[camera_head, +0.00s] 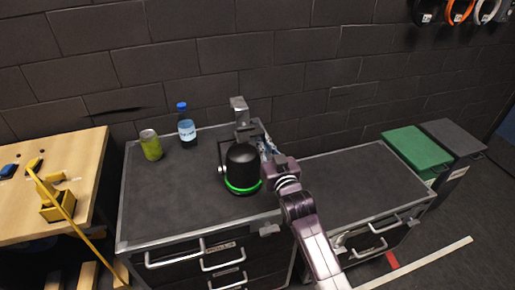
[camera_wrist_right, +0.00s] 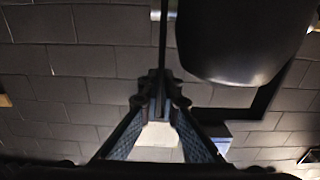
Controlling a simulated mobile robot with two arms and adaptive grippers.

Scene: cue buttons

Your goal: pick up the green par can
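The green par can (camera_head: 241,166) is a black stage light with a glowing green ring at its lower end and a bracket above it. It appears upright over the dark cabinet top. Its dark body fills the upper right of the right wrist view (camera_wrist_right: 240,40). My right gripper (camera_head: 267,146) is at the right side of the can, by the bracket. In the wrist view its fingers (camera_wrist_right: 162,100) converge on a thin dark bar of the bracket and look shut on it. Whether the can touches the top is unclear. My left gripper is out of view.
A green can (camera_head: 151,146) and a blue-capped bottle (camera_head: 187,128) stand left of the par can. The cabinet top (camera_head: 160,205) is clear at front left. A wooden table (camera_head: 85,170) is at left, and a green-lidded bin (camera_head: 416,152) at right. A brick wall is behind.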

